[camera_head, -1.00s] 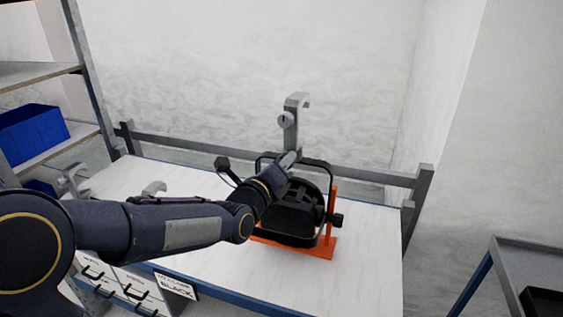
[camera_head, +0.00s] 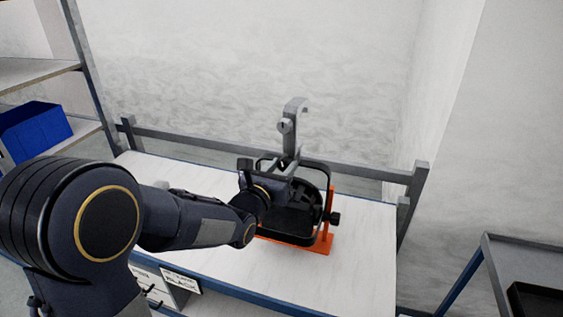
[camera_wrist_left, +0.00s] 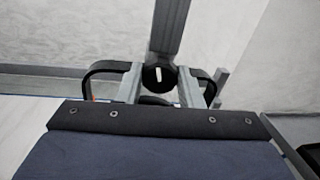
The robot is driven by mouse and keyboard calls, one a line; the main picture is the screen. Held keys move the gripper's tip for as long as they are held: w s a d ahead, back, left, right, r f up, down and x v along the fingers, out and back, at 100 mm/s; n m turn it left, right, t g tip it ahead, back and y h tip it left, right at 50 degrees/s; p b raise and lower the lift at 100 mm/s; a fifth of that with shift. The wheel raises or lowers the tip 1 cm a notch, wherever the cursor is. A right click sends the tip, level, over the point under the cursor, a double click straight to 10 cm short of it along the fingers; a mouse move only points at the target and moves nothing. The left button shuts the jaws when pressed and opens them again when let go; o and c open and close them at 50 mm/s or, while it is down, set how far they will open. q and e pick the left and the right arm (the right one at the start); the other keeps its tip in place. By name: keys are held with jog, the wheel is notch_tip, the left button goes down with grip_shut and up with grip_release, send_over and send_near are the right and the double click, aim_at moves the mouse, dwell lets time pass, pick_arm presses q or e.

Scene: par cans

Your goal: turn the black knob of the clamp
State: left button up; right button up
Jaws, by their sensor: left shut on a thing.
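The grey hook-shaped clamp (camera_head: 292,115) stands upright above the black par can (camera_head: 290,222), which sits in an orange stand (camera_head: 322,246) on the bench. In the left wrist view the clamp's arm (camera_wrist_left: 168,30) rises behind the black knob (camera_wrist_left: 157,77), which has a short, nearly upright white mark. My left gripper (camera_head: 284,165) reaches in from the left at the clamp's foot. In the wrist view its two grey fingers (camera_wrist_left: 158,84) stand either side of the knob, shut on it. The gripper hides the knob in the head view. My right gripper is not in view.
The can's black yoke (camera_wrist_left: 101,68) curves around close to the fingers. A grey rail (camera_head: 370,174) runs along the bench's back. The white bench top (camera_head: 365,255) is clear at the right. A shelf with a blue bin (camera_head: 35,130) stands left; a dark cart (camera_head: 530,260) stands right.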

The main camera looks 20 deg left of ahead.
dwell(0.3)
pick_arm(q)
jog(key=o, duration=1)
jog(key=s, duration=0.2)
jog(key=s+a+p, duration=0.1)
jog(key=s, duration=0.4)
jog(key=shift+s+a+p, duration=0.2)
jog(key=shift+s+p, duration=0.1)
jog(key=shift+s, duration=0.05)
